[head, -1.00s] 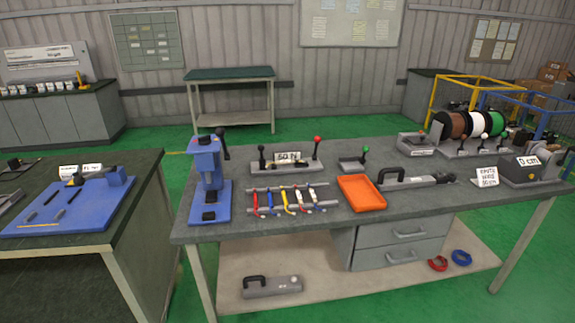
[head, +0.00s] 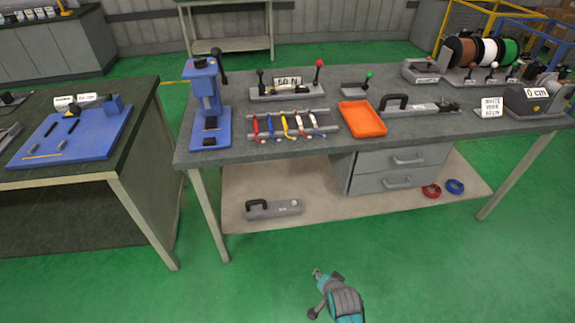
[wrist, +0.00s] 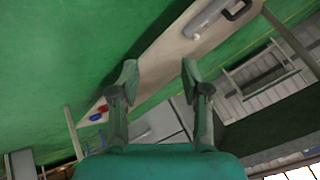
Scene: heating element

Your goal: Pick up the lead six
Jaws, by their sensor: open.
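Several coloured leads lie across a grey rack (head: 262,138) on the main workbench: a red lead (head: 255,126), a blue lead (head: 270,124), a yellow lead (head: 285,126) and whitish ones (head: 299,124) to the right. No number is readable on them, so I cannot tell which is lead six. My gripper (head: 316,273) is low in front of the bench, over the green floor, well apart from the leads. In the wrist view my gripper (wrist: 160,75) has its two fingers spread and nothing between them. The leads are not visible in the wrist view.
A blue press (head: 207,105) stands left of the rack. A 50 N fixture (head: 287,90) is behind it and an orange tray (head: 362,118) is to its right. The lower shelf (head: 340,207) holds a grey handled tool (head: 273,208). Open floor lies in front.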

